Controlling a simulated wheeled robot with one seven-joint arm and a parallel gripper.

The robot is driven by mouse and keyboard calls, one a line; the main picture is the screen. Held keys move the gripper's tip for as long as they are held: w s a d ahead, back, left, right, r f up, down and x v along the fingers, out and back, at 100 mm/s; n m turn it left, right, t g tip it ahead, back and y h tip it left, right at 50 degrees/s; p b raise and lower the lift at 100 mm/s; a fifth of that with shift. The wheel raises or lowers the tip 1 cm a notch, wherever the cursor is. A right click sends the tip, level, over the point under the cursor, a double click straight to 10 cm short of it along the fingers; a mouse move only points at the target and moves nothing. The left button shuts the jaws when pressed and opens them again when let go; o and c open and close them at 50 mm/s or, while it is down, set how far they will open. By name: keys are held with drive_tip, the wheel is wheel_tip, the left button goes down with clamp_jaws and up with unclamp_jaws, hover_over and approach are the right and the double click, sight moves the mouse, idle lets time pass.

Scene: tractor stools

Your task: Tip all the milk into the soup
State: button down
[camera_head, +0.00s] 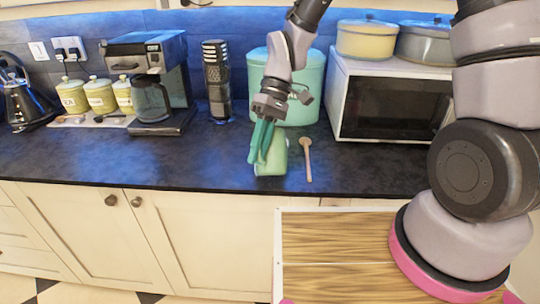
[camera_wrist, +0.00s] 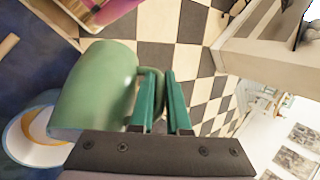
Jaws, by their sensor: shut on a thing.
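A green mug (camera_head: 272,158) is held above the worktop near its front edge, and it also shows in the wrist view (camera_wrist: 97,88). My gripper (camera_head: 259,143) is shut on the mug's handle; in the wrist view the teal fingers (camera_wrist: 159,102) close around it. The mug looks tilted in the wrist view. Its opening and any milk are hidden. A bowl (camera_wrist: 22,150) with a white and blue rim and an orange-yellow inside shows partly at the lower left of the wrist view, behind the mug. I cannot make out the bowl in the head view.
A wooden spoon (camera_head: 306,160) lies right of the mug. A green bin (camera_head: 312,95) and a microwave (camera_head: 390,105) stand behind. A coffee maker (camera_head: 150,85), a dark cylinder (camera_head: 217,80), canisters (camera_head: 100,96) and a kettle (camera_head: 22,100) stand left. Worktop left of the mug is clear.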

drive_tip(key=shift+f, duration=0.5)
drive_tip(key=shift+f, duration=0.35)
idle(0.6)
drive_tip(key=shift+w+r+g, duration=0.15)
drive_tip(key=shift+r+g, duration=0.4)
drive_tip(key=shift+w+r+g, duration=0.15)
drive_tip(key=shift+r+g, duration=0.35)
drive_tip(key=shift+g, duration=0.05)
drive_tip(key=shift+w+r, duration=0.1)
drive_tip(key=shift+r, duration=0.05)
drive_tip(key=shift+w+r+m+g, duration=0.2)
drive_tip(key=shift+w+r+g, duration=0.05)
drive_tip(key=shift+r+g, duration=0.25)
drive_tip(key=shift+w+r+m+g, duration=0.2)
drive_tip(key=shift+r+g, duration=0.15)
drive_tip(key=shift+g, duration=0.15)
